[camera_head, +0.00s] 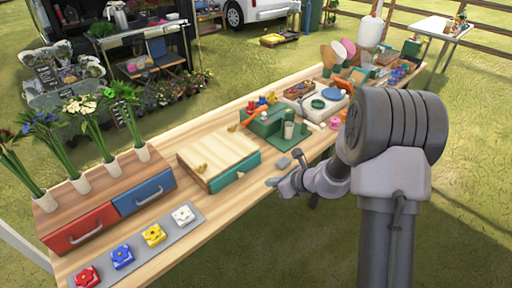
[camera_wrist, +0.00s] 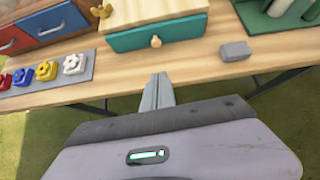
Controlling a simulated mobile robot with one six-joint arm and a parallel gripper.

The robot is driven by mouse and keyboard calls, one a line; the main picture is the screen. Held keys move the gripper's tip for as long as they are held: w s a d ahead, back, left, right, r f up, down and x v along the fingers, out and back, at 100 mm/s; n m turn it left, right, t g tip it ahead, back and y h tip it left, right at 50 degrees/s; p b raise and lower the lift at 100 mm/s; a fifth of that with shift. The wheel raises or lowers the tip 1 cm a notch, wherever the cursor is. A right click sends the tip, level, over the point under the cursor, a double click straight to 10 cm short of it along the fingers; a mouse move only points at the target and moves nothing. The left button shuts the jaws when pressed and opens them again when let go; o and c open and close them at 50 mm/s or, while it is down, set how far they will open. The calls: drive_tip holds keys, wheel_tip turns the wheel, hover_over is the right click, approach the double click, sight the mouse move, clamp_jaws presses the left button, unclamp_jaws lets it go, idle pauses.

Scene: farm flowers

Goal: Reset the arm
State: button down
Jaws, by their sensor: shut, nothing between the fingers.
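My gripper (camera_head: 271,182) is at the front edge of the long wooden table (camera_head: 212,222), to the right of a small box with a teal drawer (camera_head: 234,172). In the wrist view my gripper (camera_wrist: 158,90) has its two grey fingers together, with nothing between them. The fingers point toward the table, below the teal drawer front (camera_wrist: 155,38) with its round wooden knob. They appear apart from the drawer. My arm is bent, with its forearm low beside the table's front side.
A grey block (camera_wrist: 235,51) lies near the table edge, right of my fingers. Flower pieces sit on a grey strip (camera_head: 137,250) at left, before red (camera_head: 80,229) and blue (camera_head: 144,193) drawers. Vases of flowers stand behind. Tools and a green stand (camera_head: 265,122) crowd the right. Grass lies in front.

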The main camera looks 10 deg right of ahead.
drive_tip(key=s+a+r+n+g+y, duration=0.1)
drive_tip(key=s+a+r+n, duration=0.25)
drive_tip(key=r, duration=0.25)
drive_tip(key=s+a+r+n, duration=0.2)
drive_tip(key=r+n, duration=0.2)
drive_tip(key=r, duration=0.2)
drive_tip(key=s+a+r+n+g+h, duration=0.1)
drive_tip(key=s+r+n, duration=0.3)
drive_tip(key=s, duration=0.2)
drive_tip(key=s+a+r+n+g, duration=0.1)
drive_tip(key=s+a+r+n, duration=0.1)
drive_tip(key=s+r+n, duration=0.4)
drive_tip(key=s+d+n+t+h, duration=0.1)
drive_tip(key=s+d+n+h, duration=0.3)
drive_tip(key=s, duration=1)
drive_tip(key=shift+d+r+n, duration=0.35)
drive_tip(key=shift+d+n, duration=0.8)
drive_tip(key=shift+d, duration=0.05)
